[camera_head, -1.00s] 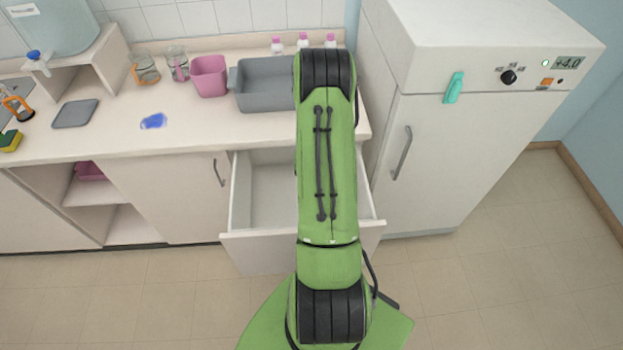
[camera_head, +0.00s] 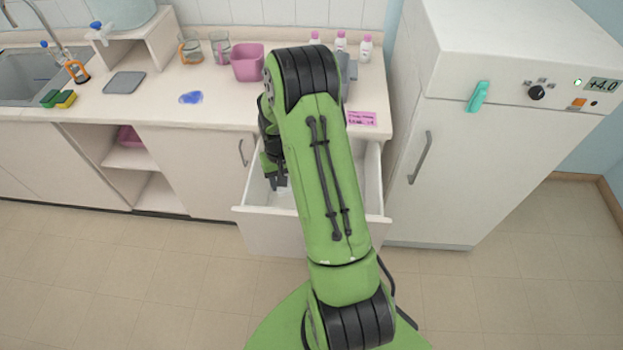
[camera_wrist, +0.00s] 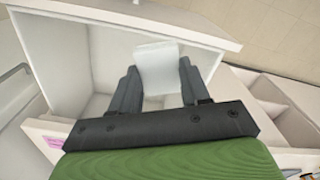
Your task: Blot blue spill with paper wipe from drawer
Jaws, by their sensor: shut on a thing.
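The blue spill (camera_head: 190,97) lies on the countertop left of the pink bin. The drawer (camera_head: 262,218) below the counter is pulled open. My gripper (camera_head: 278,182) is low over the left part of the drawer, partly behind my own arm. In the wrist view my gripper (camera_wrist: 158,98) is shut on a white paper wipe (camera_wrist: 158,68), which sticks out beyond the fingertips. The drawer's pale inside (camera_wrist: 75,60) shows around it in that view and looks otherwise empty where visible.
A pink bin (camera_head: 246,63), glass beakers (camera_head: 190,48) and small pink-capped bottles (camera_head: 340,42) stand along the back. A grey tray (camera_head: 348,78) is mostly behind my arm. A pink label (camera_head: 361,118) lies near the counter edge. The fridge (camera_head: 450,150) stands right. Counter around the spill is clear.

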